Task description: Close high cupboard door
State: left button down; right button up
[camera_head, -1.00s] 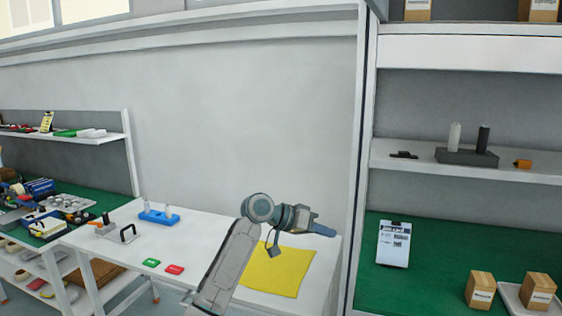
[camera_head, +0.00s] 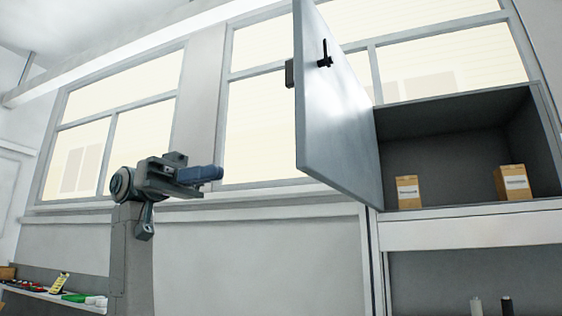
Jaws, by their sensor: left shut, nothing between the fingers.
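The high cupboard (camera_head: 450,115) is at the upper right, with a dark open inside. Its grey door (camera_head: 335,120) stands wide open, hinged on the cupboard's left side and swung out toward me. A black handle (camera_head: 324,55) is on the door's upper part. My left gripper (camera_head: 216,174) is shut and empty, left of the door and apart from it, at about the height of the door's lower edge. My right gripper is out of view.
Two cardboard boxes stand in the cupboard, one at left (camera_head: 409,191) and one at right (camera_head: 513,182). A shelf below holds a light and a dark cylinder (camera_head: 507,306). Windows (camera_head: 265,125) line the wall behind. A small shelf (camera_head: 55,299) is at lower left.

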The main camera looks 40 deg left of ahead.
pick_arm(q)
jog(key=w+d+p, duration=0.1)
jog(key=d+p, duration=0.3)
jog(key=d, duration=0.9)
jog(key=shift+d+p, duration=0.3)
jog(key=shift+d, duration=0.1)
